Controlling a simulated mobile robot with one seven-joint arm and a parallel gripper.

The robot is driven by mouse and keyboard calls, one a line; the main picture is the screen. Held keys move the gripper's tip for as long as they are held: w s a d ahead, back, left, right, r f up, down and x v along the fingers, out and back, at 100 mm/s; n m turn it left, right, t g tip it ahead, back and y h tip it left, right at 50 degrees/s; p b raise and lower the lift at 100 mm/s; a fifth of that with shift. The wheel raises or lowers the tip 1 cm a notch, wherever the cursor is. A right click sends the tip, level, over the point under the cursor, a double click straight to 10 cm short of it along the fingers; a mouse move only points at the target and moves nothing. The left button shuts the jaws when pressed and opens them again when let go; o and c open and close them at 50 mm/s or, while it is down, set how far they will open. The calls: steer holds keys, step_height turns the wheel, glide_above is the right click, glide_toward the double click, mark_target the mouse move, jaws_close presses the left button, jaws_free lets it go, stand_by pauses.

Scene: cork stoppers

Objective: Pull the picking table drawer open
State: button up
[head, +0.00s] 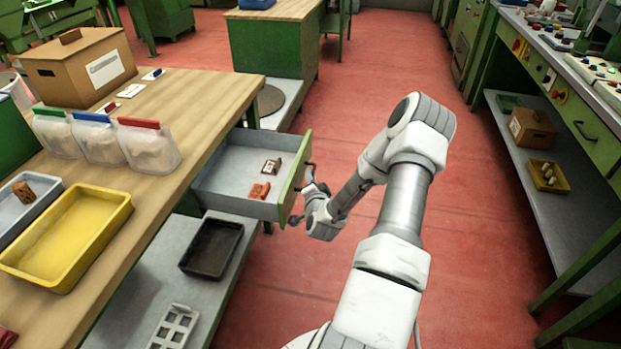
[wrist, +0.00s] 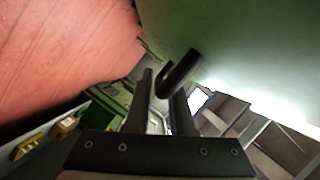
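The picking table (head: 205,95) has its drawer (head: 225,180) pulled well out to the right in the head view, showing its grey inside. A dark bar handle (head: 311,172) is on the green drawer front (head: 294,180). My gripper (head: 303,200) is at this front, partly hidden by my arm. In the wrist view, the handle (wrist: 180,75) crosses near the dark fingertips of my gripper (wrist: 162,85). The fingers are apart, with a gap between the left finger and the handle. I cannot tell whether the right finger touches the handle.
The drawer holds a small label card (head: 271,166) and a reddish-brown piece (head: 260,191). A yellow tray (head: 115,222), bags (head: 150,150) and a cardboard box (head: 75,75) stand on the table. Below is a shelf with a black tray (head: 212,248). Red floor (head: 460,230) is clear to the right.

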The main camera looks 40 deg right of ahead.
steer(key=shift+o, duration=1.4)
steer(key=p+v, duration=0.2)
steer(key=v, duration=1.5)
steer(key=shift+s, duration=0.2)
steer(key=shift+w+r, duration=0.1)
